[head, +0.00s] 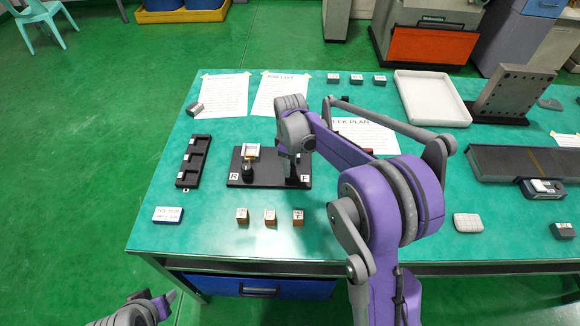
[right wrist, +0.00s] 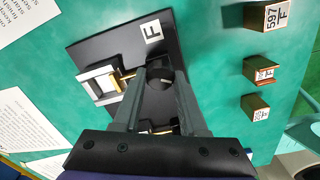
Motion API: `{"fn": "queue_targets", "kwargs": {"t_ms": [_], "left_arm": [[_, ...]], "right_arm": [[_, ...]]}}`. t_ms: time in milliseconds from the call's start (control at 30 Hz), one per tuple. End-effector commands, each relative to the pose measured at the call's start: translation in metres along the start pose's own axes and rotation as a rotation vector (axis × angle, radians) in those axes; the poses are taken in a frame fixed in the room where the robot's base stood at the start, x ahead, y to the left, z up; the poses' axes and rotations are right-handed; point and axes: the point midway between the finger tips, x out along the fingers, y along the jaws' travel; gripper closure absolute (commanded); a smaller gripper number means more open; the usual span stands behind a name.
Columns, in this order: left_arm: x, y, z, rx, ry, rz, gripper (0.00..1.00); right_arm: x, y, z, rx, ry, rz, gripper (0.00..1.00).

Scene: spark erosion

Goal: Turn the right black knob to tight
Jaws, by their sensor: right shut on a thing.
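A black base plate (head: 268,178) lies on the green table, with white labels R and F at its front corners. The left black knob (head: 248,170) stands near the R label, in front of a silver and brass fixture (head: 251,152). My right gripper (head: 292,179) reaches down at the F side. In the right wrist view, its fingers are shut on the right black knob (right wrist: 160,74), beside the silver block (right wrist: 98,84) and near the F label (right wrist: 153,31). The fingers hide part of the knob. My left gripper (head: 160,301) is at the lower left, off the table.
Several small labelled brown blocks (head: 270,216) stand in front of the plate. A black slotted holder (head: 194,160) lies to its left, above a small labelled box (head: 168,214). Paper sheets (head: 281,95) lie behind. A white tray (head: 432,98) is at the back right.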

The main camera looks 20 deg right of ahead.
Motion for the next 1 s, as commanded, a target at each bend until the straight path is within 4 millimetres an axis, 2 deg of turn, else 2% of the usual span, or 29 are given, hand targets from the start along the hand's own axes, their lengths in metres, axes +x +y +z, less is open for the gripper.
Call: {"fn": "queue_targets", "kwargs": {"t_ms": [1000], "left_arm": [[0.022, 0.0, 0.019, 0.0, -0.014, 0.0, 0.5]], "right_arm": [[0.0, 0.002, 0.001, 0.959, 0.001, 0.001, 1.0]]}}
